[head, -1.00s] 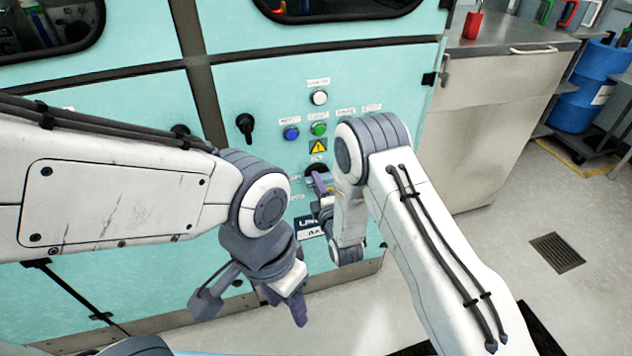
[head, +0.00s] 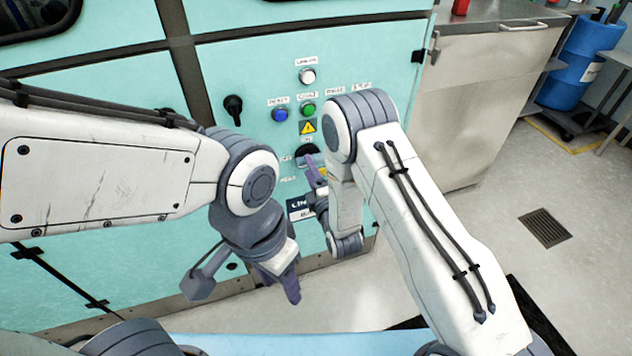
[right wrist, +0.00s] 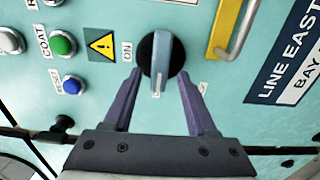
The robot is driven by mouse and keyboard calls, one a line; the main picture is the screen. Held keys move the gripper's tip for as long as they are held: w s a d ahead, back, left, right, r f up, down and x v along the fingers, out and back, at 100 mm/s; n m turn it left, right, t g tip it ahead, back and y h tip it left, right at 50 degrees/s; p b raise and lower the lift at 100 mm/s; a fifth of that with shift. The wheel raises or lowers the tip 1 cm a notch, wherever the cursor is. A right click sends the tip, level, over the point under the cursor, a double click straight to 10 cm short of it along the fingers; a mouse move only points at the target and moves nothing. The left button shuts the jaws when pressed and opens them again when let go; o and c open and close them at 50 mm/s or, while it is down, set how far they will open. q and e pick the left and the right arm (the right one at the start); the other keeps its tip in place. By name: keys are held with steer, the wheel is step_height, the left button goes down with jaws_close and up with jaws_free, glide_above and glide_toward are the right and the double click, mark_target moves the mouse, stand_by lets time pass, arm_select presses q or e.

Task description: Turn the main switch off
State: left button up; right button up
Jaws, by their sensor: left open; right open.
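The main switch is a round black rotary switch (head: 308,150) with a grey-blue handle on the teal panel. In the right wrist view the switch (right wrist: 172,55) shows large, its handle upright in the picture, at right angles to the direction of the "ON" label. The handle's lower end partly covers another label. My right gripper (right wrist: 158,84) is open, its purple fingers on either side of the handle's lower end, with gaps visible. In the head view my right gripper (head: 318,178) is partly hidden by its arm. My left gripper (head: 245,283) is open and empty, lower left of the switch.
Above the switch are a yellow warning sign (head: 307,127), a green button (head: 308,109), a blue button (head: 280,115) and a white button (head: 307,76). A black knob (head: 234,106) is further left. A yellow bracket (right wrist: 222,28) with a metal handle sits close beside the switch.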

steer(key=v, duration=0.7)
steer(key=shift+r, duration=0.1)
